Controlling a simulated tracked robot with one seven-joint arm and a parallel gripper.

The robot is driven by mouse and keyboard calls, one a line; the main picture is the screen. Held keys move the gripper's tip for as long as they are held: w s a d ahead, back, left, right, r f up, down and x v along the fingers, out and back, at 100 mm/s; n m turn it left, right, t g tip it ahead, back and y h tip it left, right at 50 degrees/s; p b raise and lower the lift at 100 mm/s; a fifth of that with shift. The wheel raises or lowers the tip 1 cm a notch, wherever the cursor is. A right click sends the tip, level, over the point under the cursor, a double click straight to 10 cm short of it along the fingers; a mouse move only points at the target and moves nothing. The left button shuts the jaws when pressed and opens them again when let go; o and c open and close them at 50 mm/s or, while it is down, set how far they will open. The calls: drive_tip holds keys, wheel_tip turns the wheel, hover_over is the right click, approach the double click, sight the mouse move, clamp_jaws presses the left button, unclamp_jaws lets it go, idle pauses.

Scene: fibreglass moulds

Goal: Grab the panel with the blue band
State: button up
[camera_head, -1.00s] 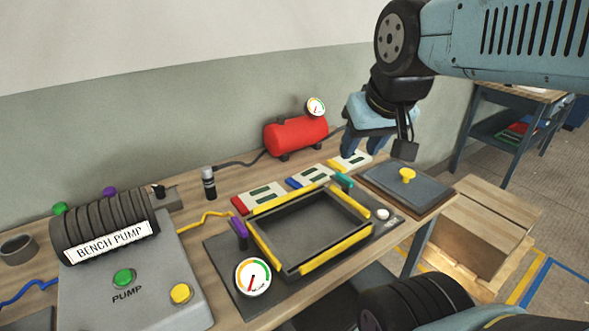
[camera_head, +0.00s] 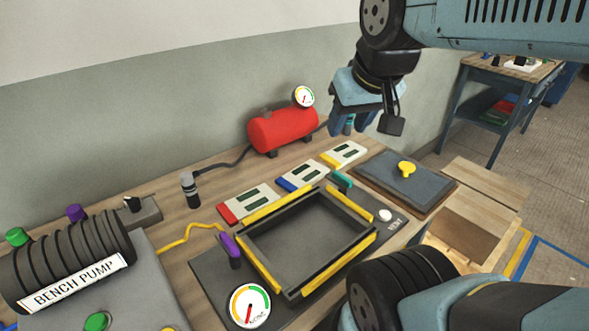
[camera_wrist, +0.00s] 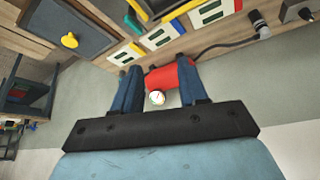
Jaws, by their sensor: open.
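The panel with the blue band (camera_head: 302,175) is a pale plate with a dark slot, lying flat on the bench between two similar panels. It also shows in the wrist view (camera_wrist: 161,37). The panel with the red band (camera_head: 252,202) lies to its left, and the panel with the yellow band (camera_head: 345,153) to its right. My gripper (camera_head: 350,120) hangs above the back of the bench, up and right of the blue-banded panel and apart from it. In the wrist view its jaws (camera_wrist: 160,82) are open, with the red tank behind them and no panel between them.
A dark frame with yellow edges (camera_head: 261,265) stands just in front of the panels. The red tank (camera_head: 283,130) with a gauge is behind them. A grey lid with a yellow knob (camera_head: 406,169) lies to the right. The bench pump (camera_head: 70,262) is at left.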

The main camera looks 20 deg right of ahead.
drive_tip(key=shift+o, duration=0.4)
drive_tip(key=shift+o, duration=1.6)
drive_tip(key=shift+w, duration=0.35)
drive_tip(key=o, duration=0.7)
drive_tip(key=w+m, duration=0.1)
drive_tip(key=w, duration=0.1)
drive_tip(key=w+f+m+g, duration=0.1)
drive_tip(key=w, duration=0.1)
drive_tip(key=w+m, duration=0.1)
drive_tip(key=w, duration=0.2)
drive_tip(key=shift+d+f+m+g+y, duration=0.25)
drive_tip(key=shift+d+m+g+y, duration=0.05)
drive_tip(key=shift+d+y, duration=0.1)
drive_tip(key=m+g, duration=0.4)
drive_tip(key=m, duration=0.5)
hover_over(303, 174)
wheel_tip(303, 174, down, 14)
drive_tip(key=shift+h, duration=0.4)
drive_tip(key=f, duration=0.8)
drive_tip(key=shift+w+d+f, duration=0.15)
drive_tip(key=shift+d, duration=0.1)
drive_tip(key=shift+s+a+f, duration=0.15)
drive_tip(key=shift+f, duration=1.25)
drive_tip(key=shift+s+a+f, duration=0.1)
drive_tip(key=shift+f, duration=1.25)
